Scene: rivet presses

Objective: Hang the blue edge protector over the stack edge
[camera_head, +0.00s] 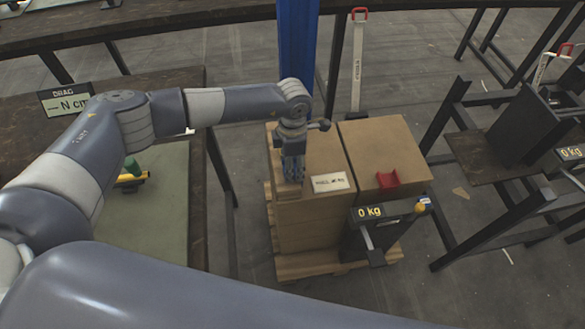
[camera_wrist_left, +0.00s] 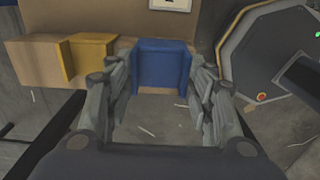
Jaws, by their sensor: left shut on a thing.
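The blue edge protector (camera_wrist_left: 162,64) is between the fingers of my left gripper (camera_wrist_left: 163,92) in the left wrist view, right at the edge of a cardboard box. I cannot tell whether it touches the box. My left gripper is shut on it. In the head view the left gripper (camera_head: 293,172) points down over the left part of the box stack (camera_head: 312,222), and the protector is hard to make out there. The stack is cardboard boxes on a wooden pallet (camera_head: 292,268). My right gripper is not in view.
A red edge protector (camera_head: 388,180) lies on the right box. A white label (camera_head: 330,182) is on the stack. A 0 kg display (camera_head: 370,212) stands at its front. A blue post (camera_head: 297,55) rises behind. A yellow piece (camera_wrist_left: 88,52) sits left of the protector.

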